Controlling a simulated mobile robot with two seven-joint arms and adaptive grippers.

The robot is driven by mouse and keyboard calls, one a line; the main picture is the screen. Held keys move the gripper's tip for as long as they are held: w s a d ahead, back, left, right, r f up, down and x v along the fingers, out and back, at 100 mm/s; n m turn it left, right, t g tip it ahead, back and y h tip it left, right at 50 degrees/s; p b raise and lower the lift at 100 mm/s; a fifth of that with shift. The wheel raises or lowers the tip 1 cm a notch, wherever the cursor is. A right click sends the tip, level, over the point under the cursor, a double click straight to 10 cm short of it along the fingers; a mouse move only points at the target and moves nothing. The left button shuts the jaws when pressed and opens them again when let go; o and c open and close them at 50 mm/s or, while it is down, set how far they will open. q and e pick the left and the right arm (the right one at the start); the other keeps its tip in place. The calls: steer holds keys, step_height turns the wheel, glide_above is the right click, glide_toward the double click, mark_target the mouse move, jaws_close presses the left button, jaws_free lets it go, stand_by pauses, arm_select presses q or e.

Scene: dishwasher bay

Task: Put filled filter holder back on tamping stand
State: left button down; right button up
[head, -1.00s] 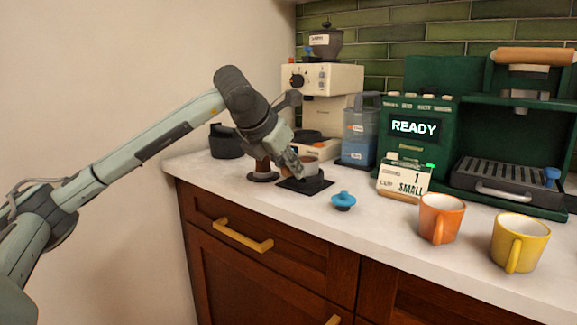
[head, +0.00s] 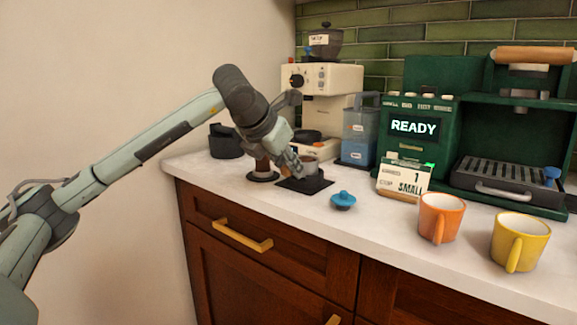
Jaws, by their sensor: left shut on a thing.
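The filter holder (head: 309,165) is a small round metal cup with dark brown contents. It sits at the black square tamping stand (head: 305,186) on the counter's left part; I cannot tell whether it rests fully on it. My left gripper (head: 296,168) reaches down from the upper left and is shut on the filter holder at its left side. The gripper hides the holder's handle. My right gripper is not in view.
A blue lid-like piece (head: 343,200) lies to the right. The grinder (head: 325,78), water tank (head: 357,140), green coffee machine (head: 415,150), orange mug (head: 440,217) and yellow mug (head: 520,243) stand around.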

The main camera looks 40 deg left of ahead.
arm_select(q)
steer(key=shift+f, duration=0.25)
stand_by(0.5)
steer(key=c, duration=1.3)
jaws_free()
steer(key=shift+o, duration=0.2)
steer(key=v, duration=1.2)
